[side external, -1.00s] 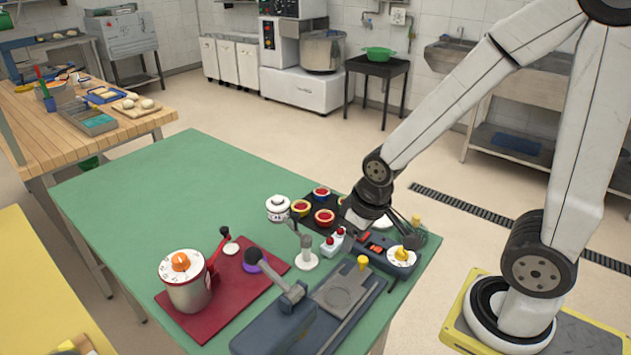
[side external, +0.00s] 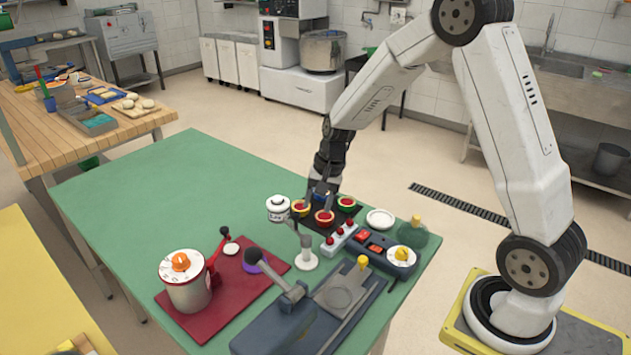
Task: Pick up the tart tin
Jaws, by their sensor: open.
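Several small round tart tins with red filling stand on a black tray (side external: 308,223) on the green table. The gripper is open. I cannot tell whether its fingers are around the blue tin or still above it.
A white lidded jar (side external: 278,209) stands left of the tray, a white plate (side external: 380,219) right. The green table's back left (side external: 170,175) is clear.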

